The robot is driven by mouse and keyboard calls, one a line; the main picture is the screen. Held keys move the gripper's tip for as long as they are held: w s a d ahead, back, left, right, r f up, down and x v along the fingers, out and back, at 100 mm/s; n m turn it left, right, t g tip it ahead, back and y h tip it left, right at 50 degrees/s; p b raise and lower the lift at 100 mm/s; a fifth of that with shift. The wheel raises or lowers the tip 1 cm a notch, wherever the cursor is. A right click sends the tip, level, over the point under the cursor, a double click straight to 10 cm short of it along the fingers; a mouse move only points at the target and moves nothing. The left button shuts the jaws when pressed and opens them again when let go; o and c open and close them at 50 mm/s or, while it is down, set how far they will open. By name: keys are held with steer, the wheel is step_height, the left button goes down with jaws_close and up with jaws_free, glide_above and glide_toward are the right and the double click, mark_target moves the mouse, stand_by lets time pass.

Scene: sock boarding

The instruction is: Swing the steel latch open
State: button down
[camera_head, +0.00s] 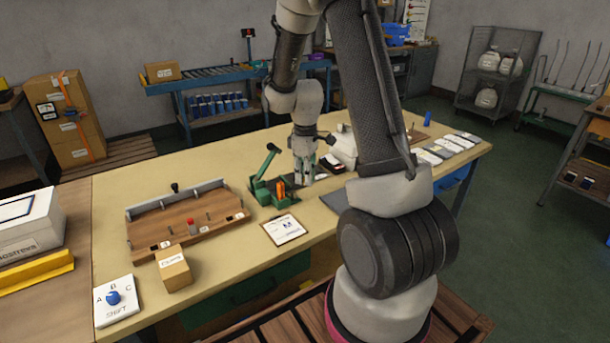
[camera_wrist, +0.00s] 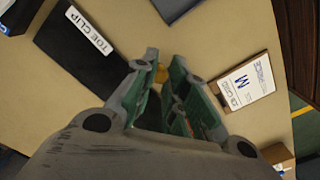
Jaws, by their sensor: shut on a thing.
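My gripper (camera_head: 303,178) points down over the table, just right of a green fixture (camera_head: 263,192) with a raised green lever (camera_head: 265,161) and an orange piece (camera_head: 281,190). In the wrist view its green-padded fingers (camera_wrist: 160,80) are closed in around a small yellow-brown round piece (camera_wrist: 161,73) at the tips. The steel latch cannot be made out as a separate part. Whether the round piece belongs to it I cannot tell, as the fingers hide what lies below.
A clipboard (camera_head: 284,229) lies in front of the fixture and shows in the wrist view (camera_wrist: 244,83). A dark "TOE CLIP" panel (camera_wrist: 70,55) lies to the left there. A wooden board with pegs (camera_head: 185,227) and a small box (camera_head: 174,270) stand left on the table (camera_head: 110,190).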

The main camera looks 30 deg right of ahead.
steer(key=m, duration=0.2)
steer(key=s+m, duration=0.1)
steer(key=m, duration=0.1)
steer(key=s+m, duration=0.1)
steer(key=m, duration=0.1)
steer(key=shift+a, duration=0.3)
steer(key=m, duration=0.2)
steer(key=s+a+m, duration=0.1)
steer(key=m, duration=0.2)
steer(key=shift+s+a, duration=0.1)
steer(key=shift+a, duration=0.05)
steer(key=shift+s+m, duration=0.1)
steer(key=shift+m, duration=0.3)
steer(key=c, duration=1.4)
jaws_free()
step_height(320, 180, up, 12)
steer(key=shift+r, duration=0.1)
